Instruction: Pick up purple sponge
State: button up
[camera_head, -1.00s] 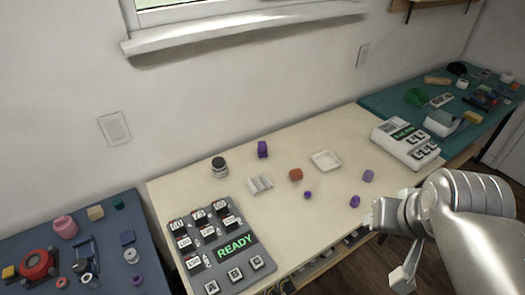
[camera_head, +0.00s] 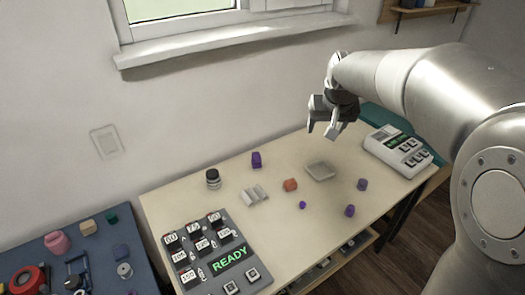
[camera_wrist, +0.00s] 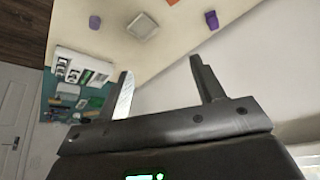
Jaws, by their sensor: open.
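Several purple things lie on the pale table, and I cannot tell for sure which is the sponge. A purple block (camera_head: 256,160) stands near the back edge; it also shows in the wrist view (camera_wrist: 211,20). A paler purple piece (camera_head: 362,184) sits to the right of the dish and shows in the wrist view (camera_wrist: 95,22). Another purple piece (camera_head: 350,211) is near the front edge, and a small purple one (camera_head: 302,205) lies in the middle. My gripper (camera_head: 320,131) is open and empty, raised above the back of the table.
A shallow pale dish (camera_head: 320,164), an orange-red block (camera_head: 290,185), a grey ridged piece (camera_head: 254,195) and a dark-lidded jar (camera_head: 213,180) stand on the table. A panel reading READY (camera_head: 229,258) is front left, a white keypad device (camera_head: 397,151) at right. The wall is close behind.

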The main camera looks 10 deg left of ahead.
jog(key=w+a+f+n, duration=0.1)
jog(key=w+a+f, duration=0.85)
jog(key=w, duration=0.25)
jog(key=n, duration=0.1)
send_near(256, 155)
jog(key=w, duration=0.1)
jog(key=shift+g+y, duration=0.3)
jog(key=shift+g, duration=0.1)
jog(key=x, duration=1.1)
jog(key=shift+d+f, duration=0.3)
jog(key=shift+f, duration=0.1)
jog(key=c, duration=1.1)
